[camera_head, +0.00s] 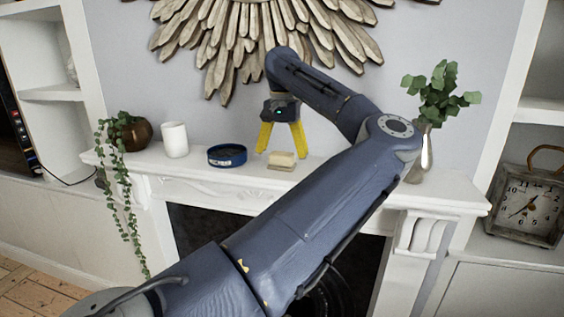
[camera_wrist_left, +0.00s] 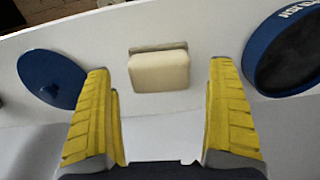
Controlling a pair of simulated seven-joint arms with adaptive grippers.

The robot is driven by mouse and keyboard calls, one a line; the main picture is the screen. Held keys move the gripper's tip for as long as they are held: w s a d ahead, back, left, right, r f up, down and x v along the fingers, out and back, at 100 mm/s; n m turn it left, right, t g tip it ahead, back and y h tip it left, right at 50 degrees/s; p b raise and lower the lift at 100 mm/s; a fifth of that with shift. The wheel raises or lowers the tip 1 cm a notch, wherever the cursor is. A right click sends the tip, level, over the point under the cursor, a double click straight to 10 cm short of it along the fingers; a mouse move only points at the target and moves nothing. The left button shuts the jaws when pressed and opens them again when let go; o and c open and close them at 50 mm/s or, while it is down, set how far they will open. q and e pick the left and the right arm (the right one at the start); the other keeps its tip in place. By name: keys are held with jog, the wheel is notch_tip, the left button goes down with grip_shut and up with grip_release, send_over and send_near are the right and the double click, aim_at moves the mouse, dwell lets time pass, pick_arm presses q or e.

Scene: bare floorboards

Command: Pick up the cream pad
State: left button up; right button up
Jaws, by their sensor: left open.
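The cream pad (camera_head: 284,158) is a small block lying on the white mantel shelf, with a thin tan layer showing along its lower edge. In the left wrist view the pad (camera_wrist_left: 159,71) sits centred ahead, between the two yellow fingers. My left gripper (camera_head: 281,153) is open and points down at the shelf, with a finger to either side of the pad. In the wrist view the left gripper (camera_wrist_left: 161,75) shows clear gaps between each finger and the pad; nothing is held. My right gripper is not in view.
A blue round tin (camera_head: 227,155) stands left of the pad. A flat blue disc (camera_wrist_left: 52,78) lies on the pad's other side. A white cup (camera_head: 174,139), a trailing plant (camera_head: 130,133) and a vase (camera_head: 427,150) share the shelf. A sunburst ornament (camera_head: 232,48) hangs behind.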

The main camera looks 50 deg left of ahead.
pick_arm(q)
jog(key=shift+f, duration=1)
jog(key=c, duration=1.3)
